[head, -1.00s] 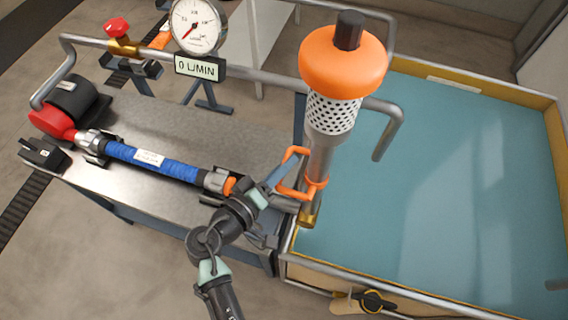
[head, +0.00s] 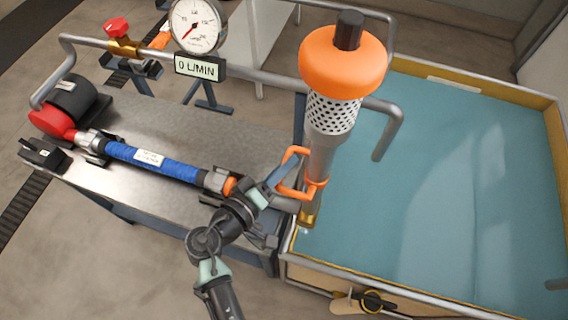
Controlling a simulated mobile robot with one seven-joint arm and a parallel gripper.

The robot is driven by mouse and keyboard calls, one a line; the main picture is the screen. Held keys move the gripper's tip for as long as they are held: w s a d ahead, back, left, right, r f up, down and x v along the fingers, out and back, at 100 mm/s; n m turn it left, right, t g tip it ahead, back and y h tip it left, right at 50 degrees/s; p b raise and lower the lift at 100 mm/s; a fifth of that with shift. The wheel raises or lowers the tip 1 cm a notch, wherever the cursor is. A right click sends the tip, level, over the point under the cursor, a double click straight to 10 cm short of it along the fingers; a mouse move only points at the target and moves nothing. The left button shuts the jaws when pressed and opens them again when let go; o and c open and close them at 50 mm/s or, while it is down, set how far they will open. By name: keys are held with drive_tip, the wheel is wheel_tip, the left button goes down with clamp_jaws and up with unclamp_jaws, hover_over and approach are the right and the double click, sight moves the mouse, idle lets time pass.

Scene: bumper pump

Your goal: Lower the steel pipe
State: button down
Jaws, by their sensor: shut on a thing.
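The steel pipe (head: 320,152) stands nearly upright at the near left corner of the water tank (head: 440,170). It has an orange float collar (head: 342,66) with a dark stub on top, a perforated strainer section (head: 330,112) and a brass end (head: 307,217) at the bottom. An orange loop handle (head: 293,172) is fixed to the pipe's left side. My gripper (head: 281,182) is shut on this handle from the left. The fingertips are small and partly hidden by the handle.
A steel bench (head: 190,130) on the left carries a blue hose (head: 150,160) and a red-and-black pump (head: 65,110). A dial gauge (head: 196,26) and a display reading 0 L/MIN (head: 196,67) stand behind. A bent grey pipe (head: 390,125) reaches over the tank. Open water lies to the right.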

sight(322, 182)
drive_tip(key=s+d+m, duration=0.1)
drive_tip(key=d, duration=0.2)
drive_tip(key=s+d+m+y, duration=0.1)
drive_tip(key=d, duration=0.1)
drive_tip(key=d+r+m+y, duration=0.1)
drive_tip(key=d, duration=0.2)
drive_tip(key=shift+s+d+p, duration=0.3)
drive_tip(key=shift+s+p, duration=0.1)
drive_tip(key=shift+a, duration=0.1)
drive_tip(key=c, duration=0.8)
unclamp_jaws()
drive_tip(key=shift+a, duration=0.1)
drive_tip(key=shift+c, duration=0.2)
